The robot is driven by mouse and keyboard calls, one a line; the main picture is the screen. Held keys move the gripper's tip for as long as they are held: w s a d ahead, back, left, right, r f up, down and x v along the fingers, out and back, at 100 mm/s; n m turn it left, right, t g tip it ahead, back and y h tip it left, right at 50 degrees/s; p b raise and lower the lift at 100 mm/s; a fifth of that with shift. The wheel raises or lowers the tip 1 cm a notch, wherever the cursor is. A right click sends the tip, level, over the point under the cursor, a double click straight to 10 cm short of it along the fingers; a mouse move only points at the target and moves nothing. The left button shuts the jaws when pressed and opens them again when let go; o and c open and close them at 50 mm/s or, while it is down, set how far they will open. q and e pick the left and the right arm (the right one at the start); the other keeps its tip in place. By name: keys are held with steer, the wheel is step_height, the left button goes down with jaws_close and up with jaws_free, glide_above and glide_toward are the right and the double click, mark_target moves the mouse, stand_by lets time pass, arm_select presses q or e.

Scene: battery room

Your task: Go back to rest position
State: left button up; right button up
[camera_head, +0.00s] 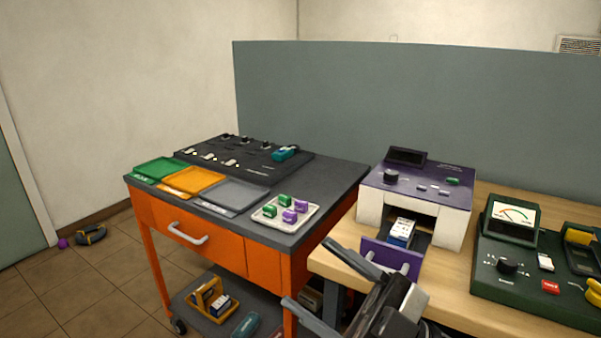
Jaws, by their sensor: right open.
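My right gripper (306,271) is in the lower middle of the head view, in front of the wooden bench. Its two dark fingers are spread wide with nothing between them, pointing up and left toward the orange cart. My left gripper is not in view. A purple and white machine (415,190) stands on the bench, with a blue and white battery block (401,232) in its open front bay and a purple front flap (391,257) just beyond my right gripper.
The orange cart (212,240) carries green, orange and grey trays, a black charger board (240,158) with a teal block (285,153), and a pale tray (284,226) of green and purple blocks. A green tester (530,285) stands at right. Floor (90,290) at left is mostly clear.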

steer(key=w+d+f+m+t+h, duration=0.1)
steer(key=d+f+m+t+h, duration=0.3)
steer(key=f+m+h, duration=0.45)
steer(key=w+d+f+m+t+h, duration=0.2)
steer(key=d+f+m+t+h, duration=0.2)
steer(key=f+m+h, duration=0.4)
steer(key=s+d+f+m+g+h, duration=0.1)
steer(key=s+f+g, duration=0.2)
steer(key=s+f, duration=0.2)
steer(key=s+d+f+m+g+h, duration=0.1)
steer(key=s+f, duration=0.4)
steer(key=f, duration=0.5)
steer(key=shift+d+f+g+h, duration=0.45)
steer(key=shift+d+g, duration=0.2)
steer(key=shift+g, duration=0.35)
